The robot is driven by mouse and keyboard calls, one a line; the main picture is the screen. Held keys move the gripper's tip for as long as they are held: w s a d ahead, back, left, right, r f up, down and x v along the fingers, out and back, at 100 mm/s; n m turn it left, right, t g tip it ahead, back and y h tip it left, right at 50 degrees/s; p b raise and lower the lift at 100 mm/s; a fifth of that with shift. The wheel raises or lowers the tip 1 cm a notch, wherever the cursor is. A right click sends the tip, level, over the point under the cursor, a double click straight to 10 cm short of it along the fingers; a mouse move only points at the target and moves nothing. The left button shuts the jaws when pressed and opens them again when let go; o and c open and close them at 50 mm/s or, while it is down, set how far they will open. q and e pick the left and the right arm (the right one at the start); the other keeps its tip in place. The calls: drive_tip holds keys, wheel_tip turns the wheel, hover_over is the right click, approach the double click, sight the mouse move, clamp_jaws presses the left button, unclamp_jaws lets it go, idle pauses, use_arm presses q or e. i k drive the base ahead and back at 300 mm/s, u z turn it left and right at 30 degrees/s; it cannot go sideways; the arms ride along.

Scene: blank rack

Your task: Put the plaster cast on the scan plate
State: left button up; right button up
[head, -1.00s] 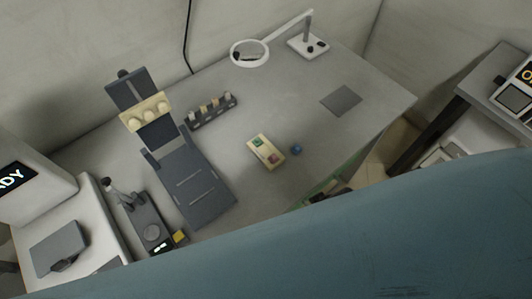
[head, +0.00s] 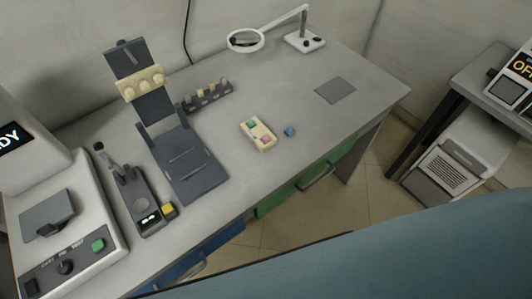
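Neither of my grippers is in view. I cannot tell for certain which thing is the plaster cast. A cream block with green and pink patches (head: 258,134) lies on the grey table. A cream bar with rounded bumps (head: 141,83) sits on a dark upright stand (head: 153,106). The scan plate is also not certain. A flat dark grey square (head: 335,90) lies bare on the table's right part.
A dark rack (head: 208,97) holds several small pieces. A magnifier lamp (head: 245,40) stands at the back. The table's middle right is clear.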

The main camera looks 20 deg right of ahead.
sight(44, 214)
drive_tip(key=k, duration=0.65)
drive_tip(key=z, duration=1.75)
drive_tip(key=i, duration=1.5)
drive_tip(key=u, duration=2.95)
